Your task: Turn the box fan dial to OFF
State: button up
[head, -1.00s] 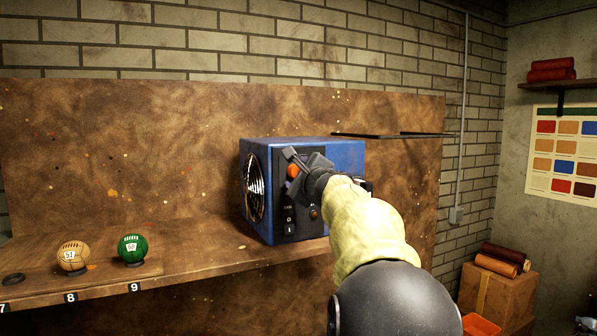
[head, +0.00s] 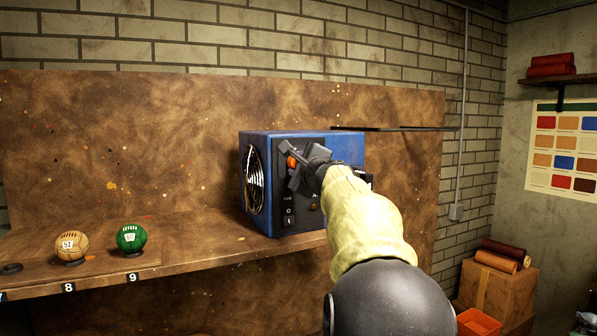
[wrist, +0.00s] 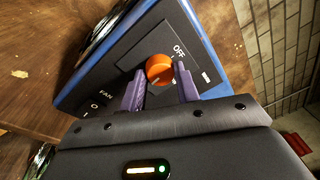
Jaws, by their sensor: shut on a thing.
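The blue box fan (head: 345,147) stands on the wooden shelf, with its round grille on the left and a black control panel facing me. Its orange dial (wrist: 160,68) shows in the wrist view between my purple fingertips. The OFF label (wrist: 179,49) is above and right of the dial. My gripper (wrist: 160,76) is shut on the dial. In the head view my gripper (head: 294,163) covers most of the panel, and only a bit of orange shows.
A tan ball (head: 72,246) and a green ball (head: 131,238) sit on the shelf (head: 190,262) left of the fan. A thin dark bar (head: 390,128) is at the right behind the fan. A cardboard box (head: 490,290) and orange bin (head: 478,322) stand lower right.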

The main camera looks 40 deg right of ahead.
jog(key=shift+d+m+t+y+b, duration=0.15)
jog(key=shift+m+y+b, duration=1.15)
jog(key=shift+m, duration=4.5)
jog(key=shift+m+t+y+b, duration=0.15)
jog(key=shift+m+b, duration=2.25)
jog(key=shift+m, duration=3.4)
jog(key=shift+d+m+t+y+b, duration=0.1)
jog(key=shift+m+y+b, duration=1.2)
jog(key=shift+m, duration=4.5)
jog(key=shift+h+b, duration=0.5)
jog(key=shift+h, duration=0.05)
jog(key=o, duration=1)
jog(key=shift+c, duration=0.2)
jog(key=shift+s, duration=0.15)
